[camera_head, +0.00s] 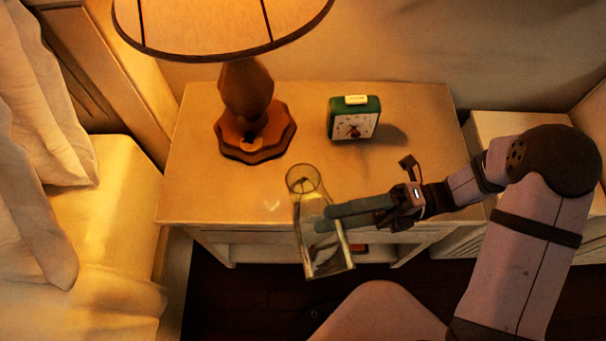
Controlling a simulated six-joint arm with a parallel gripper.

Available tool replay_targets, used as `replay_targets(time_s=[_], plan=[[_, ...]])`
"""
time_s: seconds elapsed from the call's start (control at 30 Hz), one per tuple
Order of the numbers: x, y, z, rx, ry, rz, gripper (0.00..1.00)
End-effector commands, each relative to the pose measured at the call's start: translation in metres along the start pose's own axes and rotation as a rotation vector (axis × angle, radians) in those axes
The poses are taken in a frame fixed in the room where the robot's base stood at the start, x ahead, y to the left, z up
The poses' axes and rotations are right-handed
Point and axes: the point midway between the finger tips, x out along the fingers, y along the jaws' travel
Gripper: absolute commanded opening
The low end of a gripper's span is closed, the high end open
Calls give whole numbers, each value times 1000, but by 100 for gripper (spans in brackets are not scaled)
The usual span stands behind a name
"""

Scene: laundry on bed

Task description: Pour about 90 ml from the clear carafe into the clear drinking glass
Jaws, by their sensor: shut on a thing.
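My gripper (323,218) reaches in from the right and is shut on the clear carafe (328,262). The carafe is see-through, with a round rim at its upper end and a wider lower part. It appears in front of the nightstand's front edge, leaning a little in the picture, with its rim toward the upper left. The level of liquid in it is hard to tell. I cannot make out a separate clear drinking glass; it may be hidden behind or blended with the carafe.
A lamp (246,105) with a wooden base and a green alarm clock (354,118) stand on the nightstand (205,185). A bed with pale bedding (95,230) is at the left.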

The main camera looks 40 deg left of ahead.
Motion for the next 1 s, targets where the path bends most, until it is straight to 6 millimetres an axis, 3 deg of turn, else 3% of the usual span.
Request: replay_targets(time_s=[0.6,1.0], plan=[[-3,-21,-8,-175,22,2,17],[-3,-20,-10,-206,26,3,17]])
